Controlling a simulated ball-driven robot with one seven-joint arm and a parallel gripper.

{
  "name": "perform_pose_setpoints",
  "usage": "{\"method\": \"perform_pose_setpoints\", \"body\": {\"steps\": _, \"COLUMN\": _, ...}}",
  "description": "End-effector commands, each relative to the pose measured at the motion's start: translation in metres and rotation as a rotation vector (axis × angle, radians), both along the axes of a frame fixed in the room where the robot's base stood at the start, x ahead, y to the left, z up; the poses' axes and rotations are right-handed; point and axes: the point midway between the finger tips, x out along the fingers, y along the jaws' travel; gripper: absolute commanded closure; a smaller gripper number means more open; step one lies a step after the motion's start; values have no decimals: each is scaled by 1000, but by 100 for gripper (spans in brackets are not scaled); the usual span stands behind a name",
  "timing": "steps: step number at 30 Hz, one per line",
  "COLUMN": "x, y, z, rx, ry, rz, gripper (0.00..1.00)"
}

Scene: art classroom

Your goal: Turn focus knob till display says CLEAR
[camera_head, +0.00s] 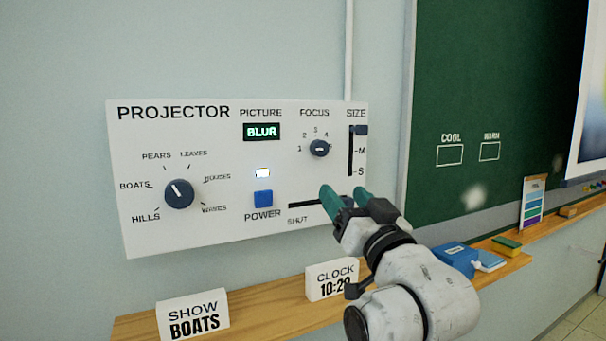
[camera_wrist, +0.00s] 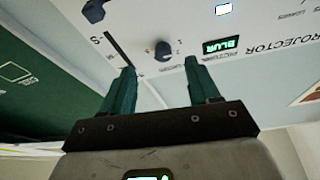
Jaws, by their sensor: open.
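The focus knob (camera_head: 319,148) is a small dark round knob at the panel's upper right, under the word FOCUS with numbers around it. A short white mark shows on it, but I cannot tell which number it points to. The picture display (camera_head: 262,131) reads BLUR in green-white letters. My gripper (camera_head: 344,192) is open and empty, below the knob in the head view. In the wrist view the knob (camera_wrist: 162,50) appears between my two teal fingertips (camera_wrist: 160,68), just beyond them; contact is not visible. The display (camera_wrist: 220,45) also reads BLUR there.
A wooden ledge (camera_head: 260,297) with signs runs below.

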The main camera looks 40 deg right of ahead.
Motion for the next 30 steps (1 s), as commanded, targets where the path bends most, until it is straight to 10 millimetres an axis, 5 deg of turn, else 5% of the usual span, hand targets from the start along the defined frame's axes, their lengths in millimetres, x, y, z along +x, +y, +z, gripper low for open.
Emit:
{"method": "perform_pose_setpoints", "body": {"steps": 7, "x": 1, "y": -7, "z": 25, "rx": -13, "ry": -72, "rz": -13, "gripper": 39}}
{"method": "perform_pose_setpoints", "body": {"steps": 21, "x": 68, "y": -34, "z": 54, "rx": -13, "ry": -68, "rz": -13, "gripper": 39}}
{"method": "perform_pose_setpoints", "body": {"steps": 30, "x": 85, "y": -41, "z": 60, "rx": -13, "ry": -68, "rz": -12, "gripper": 39}}
